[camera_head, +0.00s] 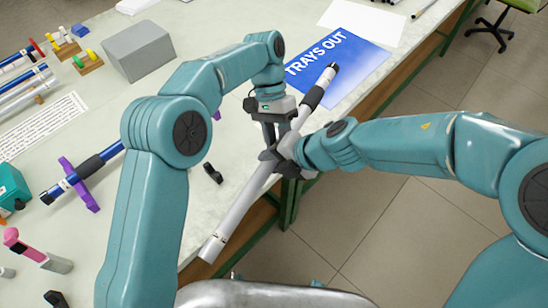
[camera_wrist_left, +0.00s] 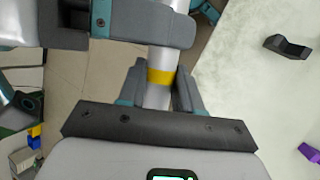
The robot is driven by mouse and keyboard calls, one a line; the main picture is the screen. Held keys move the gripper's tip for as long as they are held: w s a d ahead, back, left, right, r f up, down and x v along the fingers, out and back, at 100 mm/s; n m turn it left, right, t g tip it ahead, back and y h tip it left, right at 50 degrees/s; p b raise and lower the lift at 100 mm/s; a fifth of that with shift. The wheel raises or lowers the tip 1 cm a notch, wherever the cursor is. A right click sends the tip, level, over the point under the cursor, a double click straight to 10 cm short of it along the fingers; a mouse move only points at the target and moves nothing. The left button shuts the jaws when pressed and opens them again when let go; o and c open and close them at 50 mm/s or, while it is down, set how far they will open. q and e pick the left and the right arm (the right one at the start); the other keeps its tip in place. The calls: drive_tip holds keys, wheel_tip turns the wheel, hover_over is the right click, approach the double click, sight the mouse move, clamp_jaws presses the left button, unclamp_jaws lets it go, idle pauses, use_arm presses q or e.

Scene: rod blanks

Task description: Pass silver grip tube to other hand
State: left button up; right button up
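The silver grip tube (camera_head: 231,216) has a black grip near its far end and is held slantwise at the table's front edge. In the left wrist view the tube (camera_wrist_left: 158,58) shows a yellow band between my left fingers. My left gripper (camera_head: 277,146) reaches down from above, with its fingers close against both sides of the tube, and looks shut on it. My right gripper (camera_head: 272,160) comes from the right and is shut around the tube just beside the left one. It also shows at the top of the left wrist view (camera_wrist_left: 135,22). The fingertip contacts are partly hidden.
A blue "TRAYS OUT" mat (camera_head: 362,62) lies beyond the tube. A grey block (camera_head: 139,50), a blue-and-black rod (camera_head: 92,165) on a purple stand (camera_head: 80,186) and a small black holder (camera_head: 212,173) are on the table. Open floor lies to the right.

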use_arm(q)
drive_tip(key=o, duration=0.4)
drive_tip(key=shift+d, duration=0.1)
